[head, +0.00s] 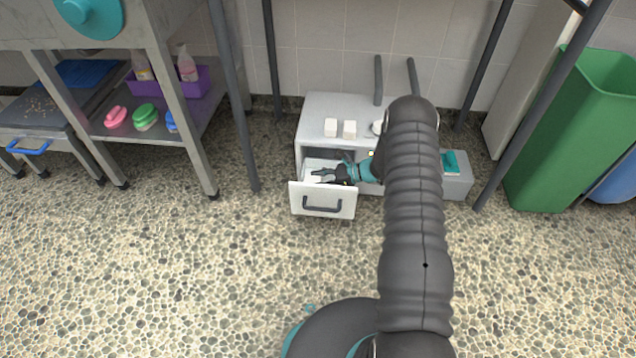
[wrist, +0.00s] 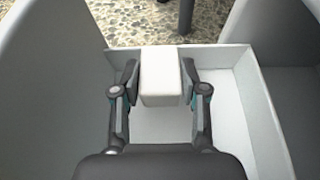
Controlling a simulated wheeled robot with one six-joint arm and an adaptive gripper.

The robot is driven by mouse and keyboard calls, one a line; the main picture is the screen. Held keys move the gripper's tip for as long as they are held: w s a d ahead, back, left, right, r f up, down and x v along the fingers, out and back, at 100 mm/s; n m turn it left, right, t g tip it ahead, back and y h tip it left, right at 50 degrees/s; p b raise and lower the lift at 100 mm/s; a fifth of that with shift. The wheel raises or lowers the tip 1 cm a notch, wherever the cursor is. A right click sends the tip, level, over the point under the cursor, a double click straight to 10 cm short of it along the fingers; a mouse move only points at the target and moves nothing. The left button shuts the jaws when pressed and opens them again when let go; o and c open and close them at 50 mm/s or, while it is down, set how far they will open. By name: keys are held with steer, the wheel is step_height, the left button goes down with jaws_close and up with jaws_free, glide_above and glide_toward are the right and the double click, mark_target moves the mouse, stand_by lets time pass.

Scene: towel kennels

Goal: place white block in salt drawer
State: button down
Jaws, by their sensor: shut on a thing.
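The white block (wrist: 161,78) is between the two fingers of my gripper (wrist: 160,85) in the wrist view. My gripper is shut on it. The open drawer (wrist: 228,105) lies below and around the block, and its bare white floor shows. In the head view the drawer (head: 323,199) is pulled out of a low white cabinet (head: 345,105), with a dark handle on its front. My gripper (head: 318,175) reaches over the drawer from the right. I cannot tell whether the block touches the drawer floor. No salt label is readable.
Two white blocks (head: 331,128) (head: 350,129) and a round white item (head: 377,128) are on the cabinet top. A grey box (head: 457,186) with a teal item stands at the right. A green bin (head: 565,150) is farther right. Metal posts stand around the cabinet. The pebbled floor in front is clear.

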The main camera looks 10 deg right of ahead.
steer(key=shift+f, duration=0.45)
steer(key=shift+f+b, duration=0.4)
